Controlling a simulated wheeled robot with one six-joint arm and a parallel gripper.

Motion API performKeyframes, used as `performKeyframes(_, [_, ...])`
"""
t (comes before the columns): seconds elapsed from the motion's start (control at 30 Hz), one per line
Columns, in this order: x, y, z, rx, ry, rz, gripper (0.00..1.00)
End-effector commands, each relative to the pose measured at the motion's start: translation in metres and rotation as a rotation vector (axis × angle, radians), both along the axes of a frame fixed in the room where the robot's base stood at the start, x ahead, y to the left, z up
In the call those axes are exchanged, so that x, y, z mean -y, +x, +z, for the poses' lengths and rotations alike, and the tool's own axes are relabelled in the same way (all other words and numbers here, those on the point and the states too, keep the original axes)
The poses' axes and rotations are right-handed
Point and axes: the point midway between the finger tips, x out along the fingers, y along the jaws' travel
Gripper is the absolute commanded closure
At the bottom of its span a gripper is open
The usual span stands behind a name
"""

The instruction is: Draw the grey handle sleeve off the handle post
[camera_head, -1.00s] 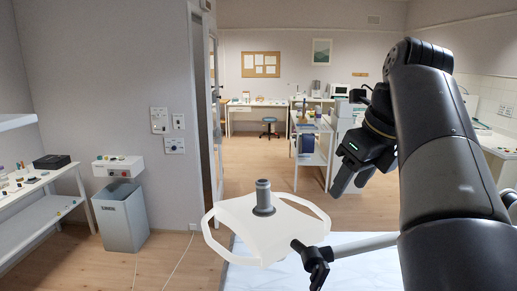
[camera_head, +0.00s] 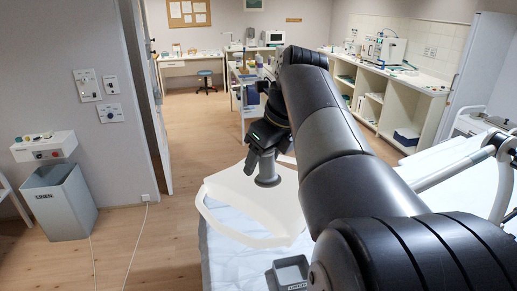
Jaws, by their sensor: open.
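The grey handle sleeve (camera_head: 267,174) stands upright at the middle of a white plate with looped side rails (camera_head: 235,204). Only its lower part and flared foot show. My gripper (camera_head: 262,165) is open and pointing down at the sleeve's upper part, with one dark finger on the sleeve's left side. The other finger is hard to make out, and I cannot tell whether the fingers touch the sleeve. The handle post is hidden.
My arm covers the right side of the plate. A small grey bin (camera_head: 291,273) is in front, by the couch's white sheet (camera_head: 235,262). A pale tubular rail (camera_head: 455,170) runs at the right. Open floor (camera_head: 165,235) lies left.

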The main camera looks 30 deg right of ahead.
Motion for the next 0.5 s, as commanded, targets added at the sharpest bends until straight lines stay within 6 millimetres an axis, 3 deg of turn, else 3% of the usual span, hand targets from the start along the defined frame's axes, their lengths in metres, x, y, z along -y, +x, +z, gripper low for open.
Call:
performKeyframes(0.17, [0.0001,0.0,0.0,0.0,0.0,0.0,0.42])
performKeyframes(0.5, [0.0002,0.0,0.0003,0.0,0.0,0.0,0.7])
